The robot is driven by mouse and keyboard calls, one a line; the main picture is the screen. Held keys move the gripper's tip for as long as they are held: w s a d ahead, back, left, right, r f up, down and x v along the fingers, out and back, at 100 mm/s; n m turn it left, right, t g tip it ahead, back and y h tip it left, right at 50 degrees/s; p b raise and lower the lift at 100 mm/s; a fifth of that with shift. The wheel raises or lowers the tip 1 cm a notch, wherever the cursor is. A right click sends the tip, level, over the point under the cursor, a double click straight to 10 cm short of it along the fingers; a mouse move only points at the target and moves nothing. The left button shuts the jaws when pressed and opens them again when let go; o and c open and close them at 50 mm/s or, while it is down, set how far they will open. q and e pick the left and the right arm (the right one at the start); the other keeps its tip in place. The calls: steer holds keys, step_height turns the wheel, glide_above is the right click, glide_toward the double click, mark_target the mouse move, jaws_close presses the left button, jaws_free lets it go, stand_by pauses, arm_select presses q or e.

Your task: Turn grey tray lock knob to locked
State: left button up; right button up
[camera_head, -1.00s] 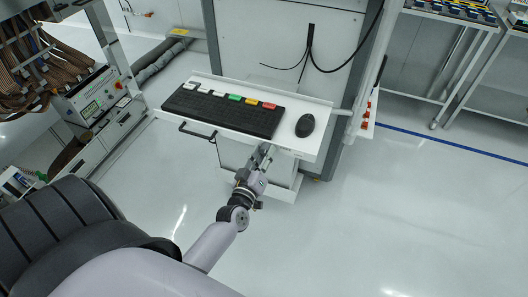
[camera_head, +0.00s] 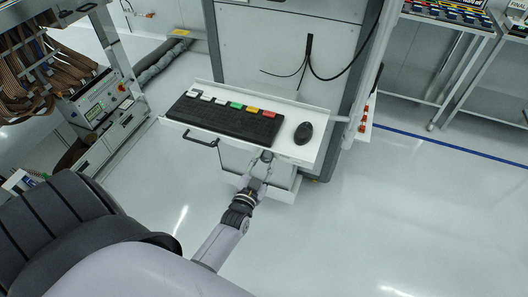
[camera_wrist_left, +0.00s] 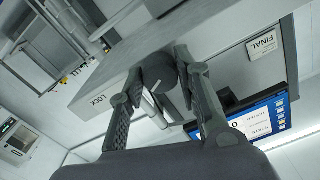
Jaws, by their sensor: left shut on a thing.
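The dark grey lock knob (camera_wrist_left: 157,70) is a round knob with a white pointer line, on the edge of the pale tray (camera_head: 190,137). The word LOCK is printed beside it in the left wrist view. In the head view the knob (camera_head: 267,156) shows just under the tray's front edge. My left gripper (camera_wrist_left: 160,78) has one finger on each side of the knob and is shut on it. The left gripper also shows in the head view (camera_head: 262,169), below the tray. My right gripper is in neither view.
A black keyboard (camera_head: 222,119) with coloured keys and a black mouse (camera_head: 303,133) lie on the tray. A black handle (camera_head: 200,139) sticks out from its front left. A blue-edged panel (camera_wrist_left: 262,122) is near the gripper in the wrist view. The floor at right is clear.

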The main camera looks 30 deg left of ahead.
arm_select(q)
steer(key=m, duration=0.3)
steer(key=shift+m, duration=0.9)
steer(key=o, duration=1.1)
steer(key=shift+o, duration=0.2)
steer(key=shift+p, duration=0.3)
